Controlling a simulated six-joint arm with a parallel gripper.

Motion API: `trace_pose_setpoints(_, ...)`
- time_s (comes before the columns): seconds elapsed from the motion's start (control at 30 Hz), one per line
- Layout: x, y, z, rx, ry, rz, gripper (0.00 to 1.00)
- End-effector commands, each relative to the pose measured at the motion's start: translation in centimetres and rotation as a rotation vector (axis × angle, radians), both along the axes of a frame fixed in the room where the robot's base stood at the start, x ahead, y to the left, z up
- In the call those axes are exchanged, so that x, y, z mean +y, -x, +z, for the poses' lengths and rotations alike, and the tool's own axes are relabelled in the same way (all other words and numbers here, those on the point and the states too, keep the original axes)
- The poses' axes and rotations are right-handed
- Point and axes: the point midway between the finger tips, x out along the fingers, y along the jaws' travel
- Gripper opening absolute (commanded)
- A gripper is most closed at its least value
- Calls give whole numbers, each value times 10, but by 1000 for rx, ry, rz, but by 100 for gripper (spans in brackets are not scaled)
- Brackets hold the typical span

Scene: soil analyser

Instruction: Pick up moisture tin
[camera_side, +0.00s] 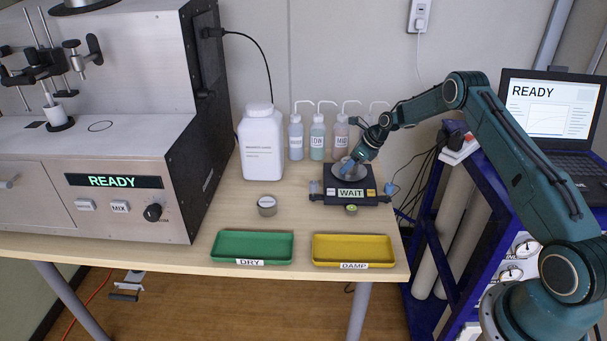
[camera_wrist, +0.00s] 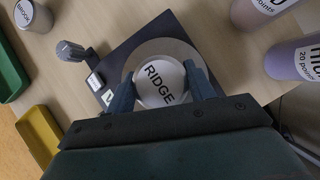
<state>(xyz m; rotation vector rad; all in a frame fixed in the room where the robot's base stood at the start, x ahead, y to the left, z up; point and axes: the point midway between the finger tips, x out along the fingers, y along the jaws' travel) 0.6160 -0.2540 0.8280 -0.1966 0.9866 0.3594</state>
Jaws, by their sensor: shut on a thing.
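The moisture tin (camera_wrist: 160,88) is round with a white lid marked RIDGE. In the wrist view it sits between the two blue fingers of my gripper (camera_wrist: 159,75), which is shut on its sides. The tin is over the round pan (camera_wrist: 181,48) of the dark scale (camera_wrist: 112,62); I cannot tell whether it touches the pan. In the side view my gripper (camera_side: 349,167) is low over the scale (camera_side: 375,200), whose display reads WAIT, and the tin is mostly hidden there.
Another tin (camera_side: 267,205) stands left of the scale. A green DRY tray (camera_side: 252,260) and a yellow DAMP tray (camera_side: 354,264) lie at the front edge. A white jug (camera_side: 261,145) and several wash bottles (camera_side: 317,140) stand behind. The analyser (camera_side: 110,190) reads READY.

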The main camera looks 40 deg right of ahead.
Motion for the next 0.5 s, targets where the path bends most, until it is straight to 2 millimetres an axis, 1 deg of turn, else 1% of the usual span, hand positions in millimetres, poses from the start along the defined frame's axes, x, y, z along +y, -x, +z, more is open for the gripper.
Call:
trace_pose_setpoints(0.17,0,-1,6,-3,1,0,26)
trace_pose_setpoints(0.27,0,-1,14,-3,2,1,26)
trace_pose_setpoints(0.37,0,-1,26,-3,2,1,26)
trace_pose_setpoints(0.5,-1,-1,47,-3,3,0,26)
